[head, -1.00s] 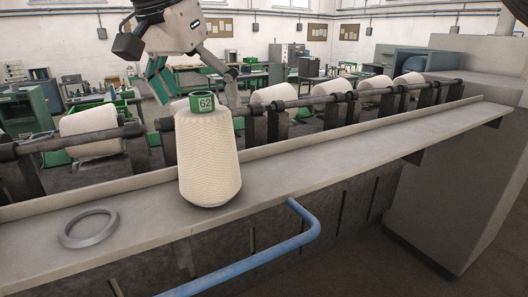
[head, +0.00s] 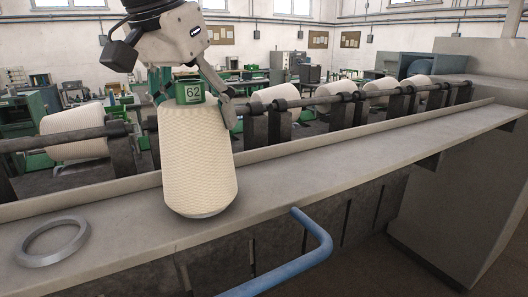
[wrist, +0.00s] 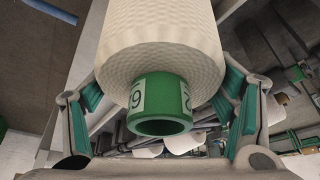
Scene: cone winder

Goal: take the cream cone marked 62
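The cream cone marked 62 (head: 199,155) stands upright on the grey ledge, narrow end up, with a green tube end bearing the number. My gripper (head: 193,110) is above it, pointing down, with its fingers on either side of the cone's top. In the wrist view the cone (wrist: 160,50) lies between the two spread fingers of my gripper (wrist: 160,88), its green tube end toward the camera. The fingers look open around the cone's narrow end. I cannot tell whether they touch it. The far finger is partly hidden in the head view.
A grey ring (head: 52,242) lies on the ledge (head: 330,165) at left. Behind the ledge, a dark bar (head: 310,100) runs past several other cream cones (head: 80,138). A blue pipe (head: 315,240) bends in front. The ledge right of the cone is clear.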

